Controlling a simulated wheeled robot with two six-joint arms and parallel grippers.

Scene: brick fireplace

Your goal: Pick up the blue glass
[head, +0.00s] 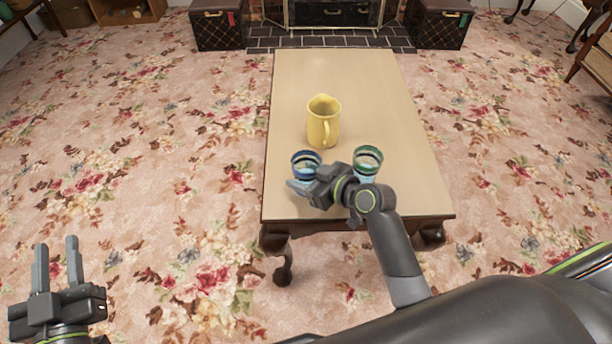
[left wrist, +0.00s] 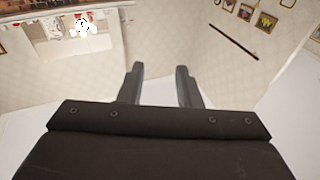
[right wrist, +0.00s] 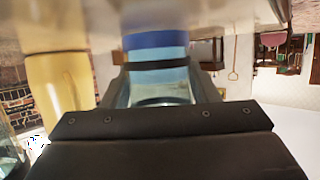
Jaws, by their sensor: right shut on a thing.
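The blue glass (head: 306,159) stands at the near left part of the wooden table (head: 350,75), with dark and blue bands near its rim. My right gripper (head: 302,185) is shut on it from the near right side. In the right wrist view the blue glass (right wrist: 158,60) fills the space between the fingers, and the picture looks upside down. I cannot tell whether the glass has left the tabletop. My left gripper (head: 56,264) is open and empty over the carpet at the lower left; its parted fingers also show in the left wrist view (left wrist: 161,85).
A green-banded glass (head: 368,160) stands close to the right of the blue glass, near my right wrist. A yellow pitcher (head: 323,122) stands behind them; it also shows in the right wrist view (right wrist: 58,85). The table's far half is clear.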

